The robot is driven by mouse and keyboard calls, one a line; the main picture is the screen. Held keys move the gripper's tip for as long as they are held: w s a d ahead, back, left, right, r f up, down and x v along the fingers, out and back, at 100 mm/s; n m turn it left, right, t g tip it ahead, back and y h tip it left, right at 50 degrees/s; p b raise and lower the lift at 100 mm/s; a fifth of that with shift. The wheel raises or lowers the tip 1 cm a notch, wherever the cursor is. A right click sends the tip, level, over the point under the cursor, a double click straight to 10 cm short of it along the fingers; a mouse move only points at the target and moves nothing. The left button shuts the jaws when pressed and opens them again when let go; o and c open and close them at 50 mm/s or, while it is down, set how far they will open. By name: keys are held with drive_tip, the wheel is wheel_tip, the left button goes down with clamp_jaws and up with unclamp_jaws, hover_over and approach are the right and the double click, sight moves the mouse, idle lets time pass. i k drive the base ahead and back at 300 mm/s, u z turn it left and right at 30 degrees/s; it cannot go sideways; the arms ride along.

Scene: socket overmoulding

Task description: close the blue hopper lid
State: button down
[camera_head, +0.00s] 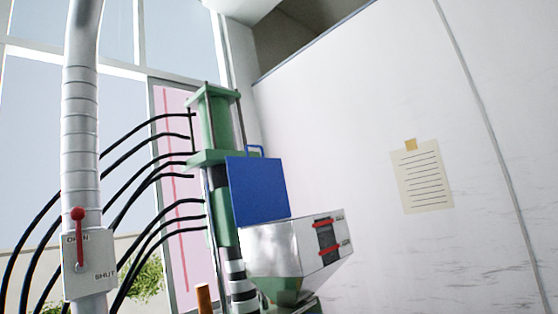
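The blue hopper lid (258,190) stands raised, nearly upright, at the back of the metal hopper (278,250). The lid's lower edge meets the hopper's rim. The hopper's inside cannot be seen from this low angle. My gripper is not in view.
A green machine column (214,120) stands behind the lid, with several black hoses running left. A grey pipe (82,140) with a red-knobbed lever box (90,264) marked OPEN and SHUT rises at left. A note (422,177) hangs on the white wall. Space right of the hopper looks clear.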

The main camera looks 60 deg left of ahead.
sight(259, 194)
drive_tip(key=i, duration=2.15)
drive_tip(key=u, duration=3.2)
drive_tip(key=i, duration=1.05)
drive_tip(key=u, duration=0.1)
